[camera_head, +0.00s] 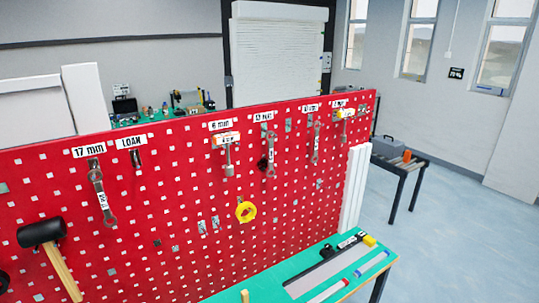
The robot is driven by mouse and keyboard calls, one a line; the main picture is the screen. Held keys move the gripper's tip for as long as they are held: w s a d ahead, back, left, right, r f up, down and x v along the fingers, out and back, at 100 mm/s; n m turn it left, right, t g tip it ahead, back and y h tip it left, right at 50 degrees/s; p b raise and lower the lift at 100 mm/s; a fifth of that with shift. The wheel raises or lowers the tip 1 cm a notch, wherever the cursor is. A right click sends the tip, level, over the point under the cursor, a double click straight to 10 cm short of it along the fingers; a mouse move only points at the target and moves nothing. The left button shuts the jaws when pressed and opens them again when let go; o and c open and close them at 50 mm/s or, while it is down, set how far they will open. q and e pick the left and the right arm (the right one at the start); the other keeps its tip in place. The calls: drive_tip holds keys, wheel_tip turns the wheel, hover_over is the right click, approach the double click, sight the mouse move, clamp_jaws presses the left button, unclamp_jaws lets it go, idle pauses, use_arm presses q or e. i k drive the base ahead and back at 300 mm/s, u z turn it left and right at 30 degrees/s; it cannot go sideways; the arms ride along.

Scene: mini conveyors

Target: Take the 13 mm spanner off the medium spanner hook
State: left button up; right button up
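A red pegboard (180,200) carries a row of labelled hooks. A spanner (98,190) hangs at the left under the "17 mm" label (89,151). Further right hang a spanner (270,155) and another spanner (315,145); the small labels above them are too blurred to read surely, so I cannot tell which spanner is the 13 mm one. The "LOAN" hook (137,160) holds no spanner. A T-shaped tool (228,155) hangs under a label that looks like "6 mm", and a yellow-marked tool (343,120) hangs at the far right. Neither of my grippers is in view.
A green bench top (285,270) at the lower right holds a grey strip (325,268) and markers (371,264). Floor is open at right.

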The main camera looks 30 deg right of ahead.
sight(271, 141)
drive_tip(key=z, duration=0.05)
drive_tip(key=i, duration=0.95)
drive_tip(key=z, duration=0.6)
